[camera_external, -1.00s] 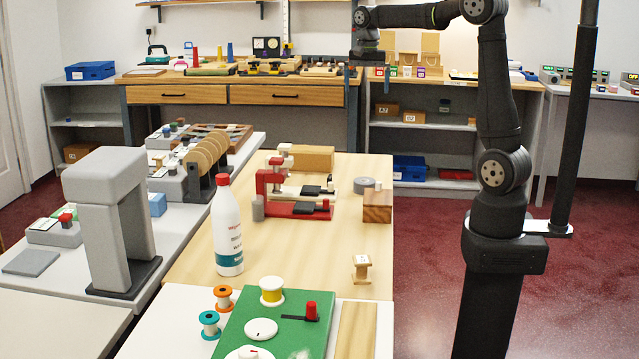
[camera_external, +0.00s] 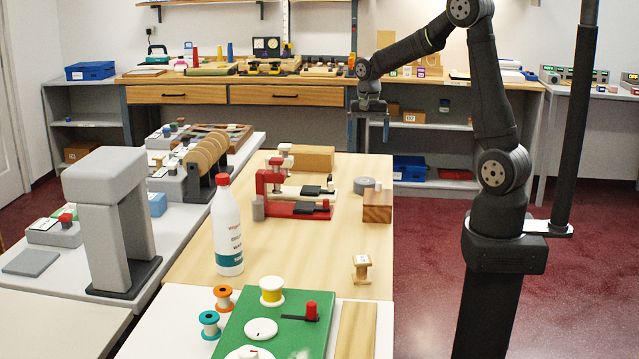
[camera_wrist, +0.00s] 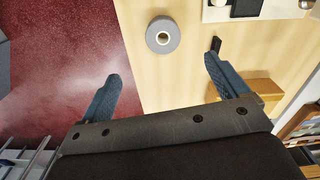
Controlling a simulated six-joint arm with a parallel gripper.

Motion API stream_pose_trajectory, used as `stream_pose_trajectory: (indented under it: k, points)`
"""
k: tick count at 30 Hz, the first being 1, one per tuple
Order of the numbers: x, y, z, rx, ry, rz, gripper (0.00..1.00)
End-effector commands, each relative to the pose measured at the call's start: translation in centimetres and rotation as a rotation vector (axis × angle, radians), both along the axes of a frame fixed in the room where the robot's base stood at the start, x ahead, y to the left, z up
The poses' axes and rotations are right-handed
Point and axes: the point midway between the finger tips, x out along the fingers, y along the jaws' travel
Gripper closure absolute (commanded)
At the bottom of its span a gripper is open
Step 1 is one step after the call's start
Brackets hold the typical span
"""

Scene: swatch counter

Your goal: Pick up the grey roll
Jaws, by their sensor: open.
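The grey roll (camera_external: 364,185) lies flat near the right edge of the wooden table, beside a wooden block. In the wrist view the grey roll (camera_wrist: 163,35) shows from above with a pale centre hole, ahead of the fingertips and between their lines. My gripper (camera_external: 370,132) hangs above the table's far right part, pointing down, higher than the roll and beyond it. In the wrist view my gripper (camera_wrist: 163,70) has its two blue fingers wide apart with nothing between them.
A wooden block (camera_external: 377,208) stands just in front of the roll. A red press (camera_external: 296,208) stands to its left. The table's right edge is close to the roll, with red floor beyond.

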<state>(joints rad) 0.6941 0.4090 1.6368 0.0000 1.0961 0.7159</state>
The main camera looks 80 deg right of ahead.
Motion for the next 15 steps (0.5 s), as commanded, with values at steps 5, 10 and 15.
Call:
stream_pose_trajectory:
  k: [5, 10, 15]
  points:
    - [0.0, 0.0, -3.3, 0.002, 0.003, 0.001, 0.08]
    - [-0.1, 0.0, -7.1, 0.003, 0.004, 0.001, 0.08]
    - [0.0, 0.0, -10.2, 0.002, 0.003, 0.0, 0.08]
